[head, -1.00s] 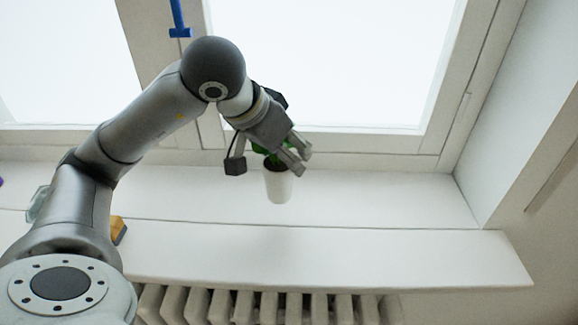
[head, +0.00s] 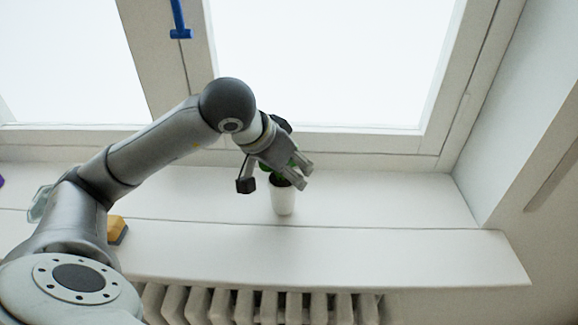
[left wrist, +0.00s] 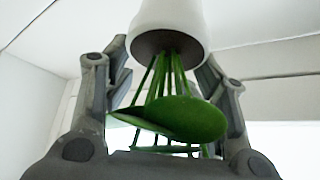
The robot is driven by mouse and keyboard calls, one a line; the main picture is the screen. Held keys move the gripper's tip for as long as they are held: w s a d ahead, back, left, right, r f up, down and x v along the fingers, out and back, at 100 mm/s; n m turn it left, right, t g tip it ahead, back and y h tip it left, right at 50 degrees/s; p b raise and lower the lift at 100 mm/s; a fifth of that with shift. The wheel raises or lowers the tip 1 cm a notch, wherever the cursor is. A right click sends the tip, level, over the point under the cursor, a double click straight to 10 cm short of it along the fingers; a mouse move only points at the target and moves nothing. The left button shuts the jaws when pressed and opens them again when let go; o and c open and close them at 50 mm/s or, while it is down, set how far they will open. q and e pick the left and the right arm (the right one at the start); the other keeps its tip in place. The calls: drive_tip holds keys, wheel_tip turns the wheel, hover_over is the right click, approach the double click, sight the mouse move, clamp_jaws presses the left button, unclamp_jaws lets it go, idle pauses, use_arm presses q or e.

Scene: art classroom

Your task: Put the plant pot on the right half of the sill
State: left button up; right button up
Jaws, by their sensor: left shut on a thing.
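The plant pot (head: 283,200) is small and white with a green plant in it. It is upright at the sill (head: 375,205); I cannot tell whether its base touches the sill. My left gripper (head: 301,172) is at the pot's top, shut on it. In the left wrist view the white pot (left wrist: 168,25) sits between the fingers of my left gripper (left wrist: 165,60), with dark soil, green stems and round leaves towards the palm. Some of the plant is hidden behind the gripper in the head view. My right gripper is not in view.
The window frame (head: 370,143) rises behind the sill, and a white side wall (head: 520,130) bounds it at the right. A yellow-and-dark object (head: 117,229) and a clear glass-like object (head: 41,203) are at the left. The sill right of the pot is clear. A radiator (head: 270,306) is below.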

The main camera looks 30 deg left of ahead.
use_arm(q)
drive_tip(key=shift+f, duration=0.2)
drive_tip(key=o, duration=1.2)
drive_tip(key=shift+o, duration=0.5)
drive_tip(key=shift+r, duration=0.15)
drive_tip(key=shift+r, duration=0.25)
drive_tip(key=v, duration=1.1)
drive_tip(key=shift+s+r, duration=0.25)
drive_tip(key=shift+r, duration=0.05)
drive_tip(key=shift+a+p, duration=0.1)
drive_tip(key=shift+p, duration=0.25)
